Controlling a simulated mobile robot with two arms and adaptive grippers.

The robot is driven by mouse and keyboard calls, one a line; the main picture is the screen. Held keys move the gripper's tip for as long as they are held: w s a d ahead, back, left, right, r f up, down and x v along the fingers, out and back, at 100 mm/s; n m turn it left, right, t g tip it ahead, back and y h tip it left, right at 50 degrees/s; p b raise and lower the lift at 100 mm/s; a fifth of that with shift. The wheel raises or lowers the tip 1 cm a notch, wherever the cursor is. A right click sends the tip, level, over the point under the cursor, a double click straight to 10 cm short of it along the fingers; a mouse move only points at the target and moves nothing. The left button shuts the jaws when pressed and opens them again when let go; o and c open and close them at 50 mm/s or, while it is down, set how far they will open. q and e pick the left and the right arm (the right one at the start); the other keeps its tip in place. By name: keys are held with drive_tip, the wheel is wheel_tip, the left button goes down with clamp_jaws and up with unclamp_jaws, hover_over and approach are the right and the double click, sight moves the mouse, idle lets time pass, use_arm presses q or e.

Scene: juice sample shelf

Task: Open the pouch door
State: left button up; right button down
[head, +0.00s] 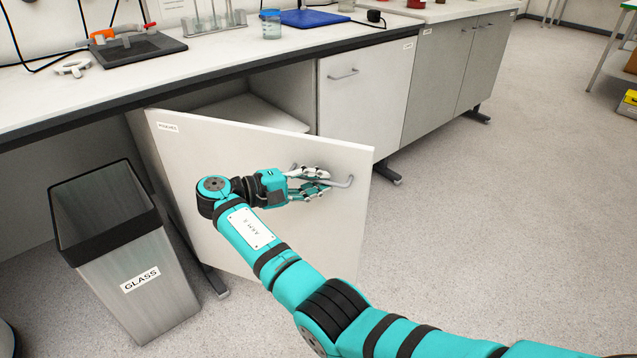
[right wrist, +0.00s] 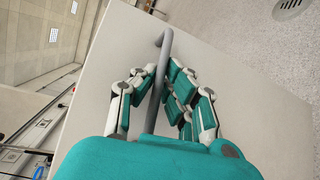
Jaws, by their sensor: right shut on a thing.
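The pouch door (head: 280,235) is a white panel with a small label, "POUCHES", at its upper left corner. It stands swung well out from the cabinet, and part of the cabinet's inside (head: 250,108) shows behind it. A grey bar handle (head: 345,182) is near the door's free right edge. My right gripper (head: 318,184) is at the handle, shut on it. In the right wrist view the handle (right wrist: 156,100) runs between the teal and white fingers, with the white door (right wrist: 235,110) behind. My left gripper is not in view.
A grey bin labelled "GLASS" (head: 128,250) stands on the floor left of the door. A closed cabinet door (head: 365,95) is to the right. The worktop (head: 60,105) above holds a stand, a jar (head: 271,25) and a blue board. The floor at right (head: 500,200) is clear.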

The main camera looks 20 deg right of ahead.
drive_tip(key=shift+w+r, duration=0.1)
drive_tip(key=shift+r, duration=0.15)
drive_tip(key=c, duration=1.4)
unclamp_jaws()
drive_tip(key=shift+a, duration=0.1)
drive_tip(key=shift+c, duration=0.2)
drive_tip(key=shift+o, duration=0.2)
drive_tip(key=shift+f, duration=0.1)
